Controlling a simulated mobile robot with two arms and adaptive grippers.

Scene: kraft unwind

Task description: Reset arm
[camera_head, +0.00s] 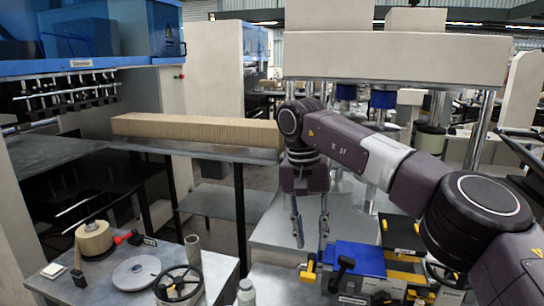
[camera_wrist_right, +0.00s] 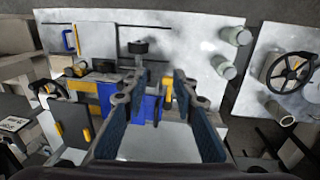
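My right arm reaches in from the right in the head view. Its gripper (camera_head: 311,222) hangs pointing down above the metal bench, with its two fingers apart and nothing between them. In the right wrist view the gripper (camera_wrist_right: 156,88) shows two blue-padded fingers spread wide, with the bench surface and a blue block behind them. The gripper is left of and above a blue box (camera_head: 357,262) with a black handle. My left gripper is not seen in either view.
A long tan stack (camera_head: 200,130) lies on a table at the back. A front-left table (camera_head: 60,284) carries a tan roll (camera_head: 94,239), a grey disc (camera_head: 136,272) and a black handwheel (camera_head: 179,285). A blue and white machine stands at the left. Metal posts rise behind my arm.

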